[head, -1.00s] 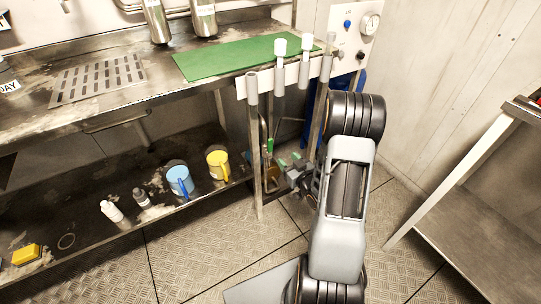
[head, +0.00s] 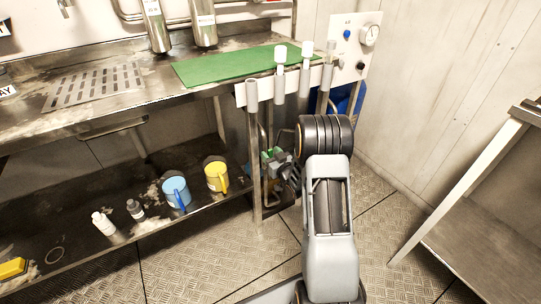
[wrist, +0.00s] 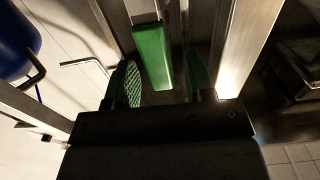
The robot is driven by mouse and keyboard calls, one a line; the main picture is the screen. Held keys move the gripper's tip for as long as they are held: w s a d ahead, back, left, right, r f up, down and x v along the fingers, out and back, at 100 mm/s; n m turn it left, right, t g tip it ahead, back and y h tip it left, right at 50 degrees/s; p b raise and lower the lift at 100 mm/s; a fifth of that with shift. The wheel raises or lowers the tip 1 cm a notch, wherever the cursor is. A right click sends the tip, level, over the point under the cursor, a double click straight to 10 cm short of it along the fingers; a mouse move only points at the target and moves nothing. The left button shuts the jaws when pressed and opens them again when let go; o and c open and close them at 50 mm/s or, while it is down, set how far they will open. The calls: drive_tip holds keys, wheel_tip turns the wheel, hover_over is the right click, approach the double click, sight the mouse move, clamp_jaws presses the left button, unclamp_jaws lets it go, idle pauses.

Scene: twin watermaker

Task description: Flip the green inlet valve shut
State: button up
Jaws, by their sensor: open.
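The green inlet valve handle (wrist: 152,52) is a flat green bar in the wrist view. It runs from the upper middle down into the space between my fingers. My gripper (wrist: 164,72) is open, with a green ribbed pad on each side of the handle. A gap shows between the handle and the left pad; the right pad is closer, and I cannot tell whether it touches. The valve body is not clearly visible there.
A metal bench leg (head: 255,165) stands just left of my gripper. A blue container (head: 350,100) is behind my arm. A yellow mug (head: 215,177) and a blue mug (head: 175,192) stand on the lower shelf. Another metal table (head: 490,215) is at the right.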

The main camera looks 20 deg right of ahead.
drive_tip(key=shift+w+a, duration=0.1)
drive_tip(key=shift+w, duration=0.3)
drive_tip(key=shift+c, duration=0.5)
clamp_jaws()
